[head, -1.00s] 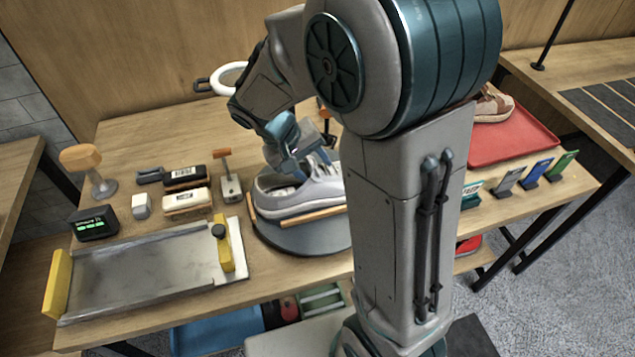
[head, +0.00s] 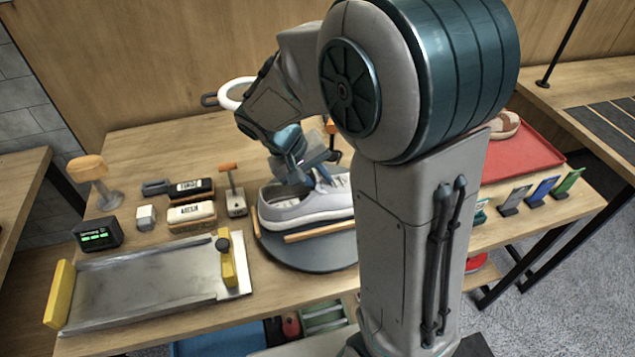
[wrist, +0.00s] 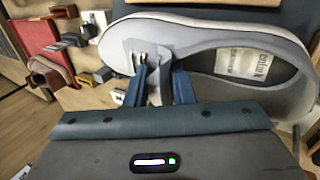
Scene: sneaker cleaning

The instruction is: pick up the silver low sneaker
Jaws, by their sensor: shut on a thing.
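The silver low sneaker (head: 300,208) is grey with a pale sole and sits over a round dark turntable (head: 300,252) with wooden rails. In the wrist view the sneaker (wrist: 205,38) spans the upper part, with its opening and a printed insole label to the right. My gripper (head: 306,178) reaches down onto the sneaker's upper near its opening. In the wrist view my gripper (wrist: 155,85) has its two blue fingers shut on the sneaker at the tongue and lace area. I cannot tell whether the sole touches the turntable. My arm hides the right end of the sneaker in the head view.
Two brushes (head: 192,212), an orange-handled tool (head: 231,190) and a small black display (head: 97,233) stand to the left. A metal tray (head: 140,290) with yellow ends lies front left. A red tray (head: 520,155) holds another shoe (head: 506,125) at right.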

